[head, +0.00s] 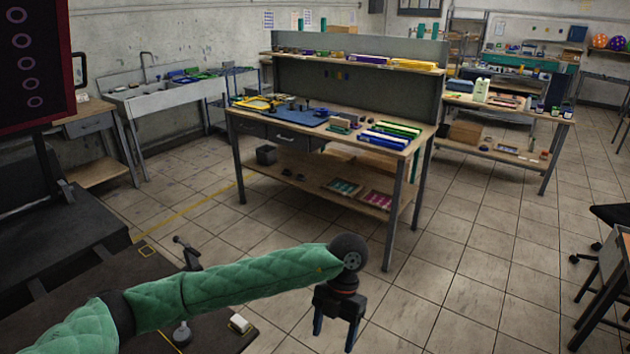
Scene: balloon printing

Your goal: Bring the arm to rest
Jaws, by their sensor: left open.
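My left arm, in a green quilted sleeve, reaches in from the lower left of the head view. My left gripper (335,328) hangs at its end, pointing down over the tiled floor. Its two dark fingers are apart and nothing shows between them. It is in front of the workbench and touches nothing that I can see. My right arm and right gripper are not in the head view.
A wooden workbench (350,137) with tools and a lower shelf stands ahead. Another bench (490,103) with bottles is at the right back. A sink unit (170,96) is at the left back. A dark machine (60,230) stands at left.

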